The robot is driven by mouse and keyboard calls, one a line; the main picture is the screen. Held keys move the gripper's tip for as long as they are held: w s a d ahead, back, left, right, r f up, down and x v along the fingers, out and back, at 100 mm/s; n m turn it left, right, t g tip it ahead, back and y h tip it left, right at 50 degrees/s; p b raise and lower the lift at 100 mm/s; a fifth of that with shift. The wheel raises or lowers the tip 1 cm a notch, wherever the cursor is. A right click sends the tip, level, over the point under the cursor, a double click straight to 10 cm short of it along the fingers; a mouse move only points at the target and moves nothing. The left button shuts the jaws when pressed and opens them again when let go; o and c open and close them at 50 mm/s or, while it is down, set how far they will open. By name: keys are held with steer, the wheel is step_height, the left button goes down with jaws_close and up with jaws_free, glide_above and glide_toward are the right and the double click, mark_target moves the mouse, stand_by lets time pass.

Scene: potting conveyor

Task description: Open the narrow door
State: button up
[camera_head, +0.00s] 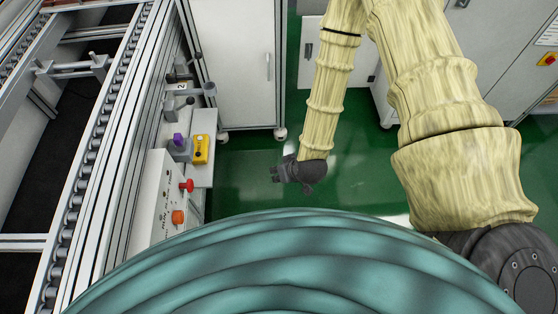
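A pale, tall cabinet door (240,75) is at the upper middle, with a vertical handle (267,67) near its right edge. It looks shut. Another pale low panel with a handle (308,51) is partly hidden behind my arm. I cannot tell for certain which is the narrow door. My gripper (277,173) is dark and small, at the end of my yellow-sleeved arm. It hangs above the green floor, below and right of the tall door, apart from both handles. Its fingers point left and are too small to tell whether open.
A roller conveyor (88,165) runs along the left. Beside it is a control box (157,208) with red and orange knobs, and a yellow switch box (201,149). Grey cabinets (507,50) stand at the upper right. Green floor (245,170) is free around my gripper.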

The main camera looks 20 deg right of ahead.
steer(key=s+d+f+m+g+h, duration=0.1)
steer(key=s+d+f+g, duration=0.15)
steer(key=s, duration=0.85)
steer(key=s+d+f+g+h, duration=0.1)
steer(key=s+d+f+g, duration=0.15)
steer(key=s, duration=0.75)
step_height(320, 180, up, 13)
steer(key=p, duration=1.2)
steer(key=shift+d+r+g+p, duration=0.15)
steer(key=shift+g+p, duration=0.2)
steer(key=shift+g, duration=0.05)
